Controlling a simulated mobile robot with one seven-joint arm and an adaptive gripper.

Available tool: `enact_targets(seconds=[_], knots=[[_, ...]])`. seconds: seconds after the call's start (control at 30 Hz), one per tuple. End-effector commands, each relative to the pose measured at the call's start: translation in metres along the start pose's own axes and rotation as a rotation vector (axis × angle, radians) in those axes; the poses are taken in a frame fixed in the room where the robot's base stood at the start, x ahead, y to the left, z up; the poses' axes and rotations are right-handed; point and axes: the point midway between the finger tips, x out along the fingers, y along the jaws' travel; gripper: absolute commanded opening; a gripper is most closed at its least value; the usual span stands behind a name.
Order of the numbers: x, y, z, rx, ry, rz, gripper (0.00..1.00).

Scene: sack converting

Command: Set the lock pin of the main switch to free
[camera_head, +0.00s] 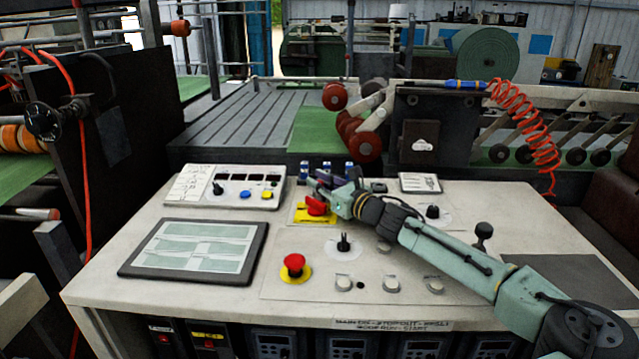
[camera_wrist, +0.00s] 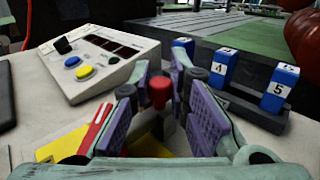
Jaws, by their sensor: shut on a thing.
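The main switch shows in the head view as a red handle (camera_head: 316,206) on a yellow plate (camera_head: 301,213), at the back middle of the console. In the wrist view part of the yellow plate (camera_wrist: 62,147) and a red lever with a white edge (camera_wrist: 92,130) show left of the fingers. My gripper (camera_head: 328,194) reaches in low from the right. In the wrist view my gripper (camera_wrist: 158,88) has its purple-padded fingers closed around a small red-topped piece (camera_wrist: 160,90), which looks like the lock pin. The fingers hide its lower part and much of the plate.
Blue numbered blocks (camera_wrist: 226,68) stand in a dark rack just behind the switch. A control box (camera_head: 232,186) with buttons stands to the left. A tablet-like panel (camera_head: 197,250), a red emergency button (camera_head: 294,264) and a black selector knob (camera_head: 344,243) lie nearer the front.

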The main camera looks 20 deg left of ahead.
Motion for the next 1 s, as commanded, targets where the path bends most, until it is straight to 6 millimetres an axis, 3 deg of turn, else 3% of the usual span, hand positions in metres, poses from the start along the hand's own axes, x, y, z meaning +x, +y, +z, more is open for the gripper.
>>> enact_targets(seconds=[0.17,0.43,0.73,0.77,1.0], knots=[[0.001,-0.001,0.0,0.0,-0.001,-0.001,0.0],[0.021,-0.021,-0.001,-0.001,-0.002,-0.001,0.0],[0.023,-0.025,0.002,0.0,-0.001,-0.005,0.0],[0.023,-0.025,0.002,0.0,-0.001,-0.005,0.17],[0.022,-0.024,0.001,0.0,-0.001,-0.003,0.33]])
